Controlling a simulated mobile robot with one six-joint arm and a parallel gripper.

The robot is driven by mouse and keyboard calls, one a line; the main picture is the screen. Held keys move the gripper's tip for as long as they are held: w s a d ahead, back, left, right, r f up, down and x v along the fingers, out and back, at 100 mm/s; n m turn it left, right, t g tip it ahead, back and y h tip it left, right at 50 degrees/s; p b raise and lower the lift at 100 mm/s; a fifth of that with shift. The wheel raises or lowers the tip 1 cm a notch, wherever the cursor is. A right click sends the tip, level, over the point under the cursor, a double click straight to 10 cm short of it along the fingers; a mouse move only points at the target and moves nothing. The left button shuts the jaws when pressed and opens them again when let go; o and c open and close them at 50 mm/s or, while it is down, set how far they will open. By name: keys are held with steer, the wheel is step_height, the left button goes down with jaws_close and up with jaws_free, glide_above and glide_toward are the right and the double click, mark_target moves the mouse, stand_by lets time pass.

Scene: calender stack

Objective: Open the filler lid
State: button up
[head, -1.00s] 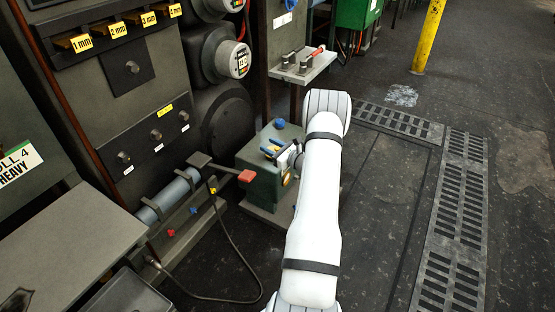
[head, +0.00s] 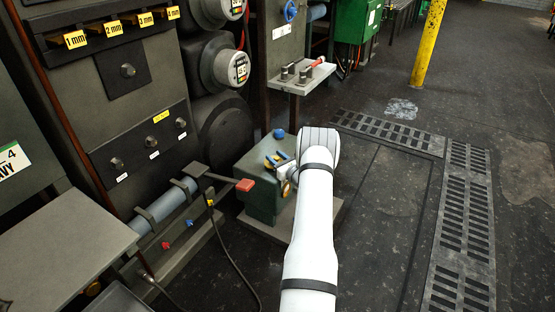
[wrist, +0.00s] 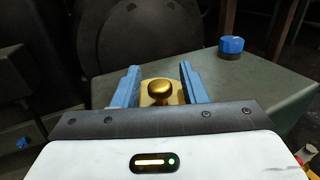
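A grey-green box (head: 262,205) stands on a low plinth beside the machine. In the wrist view a round brass knob (wrist: 159,91) sits on a small brass plate, which looks like the filler lid (wrist: 147,101), on the box top. My gripper (wrist: 159,78) has its two blue fingers apart, one on each side of the knob, with gaps visible. In the head view my gripper (head: 277,160) is over the box top, partly hidden by my wrist. The lid appears down; its hinge is hidden behind my gripper.
A blue cap (wrist: 231,46) stands on the box top, right of my gripper, and also shows in the head view (head: 279,134). A red-ended lever (head: 244,185) sticks out left of the box. A small shelf (head: 303,78) holds tools behind. Open floor lies right.

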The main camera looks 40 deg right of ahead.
jaws_close()
stand_by(0.3)
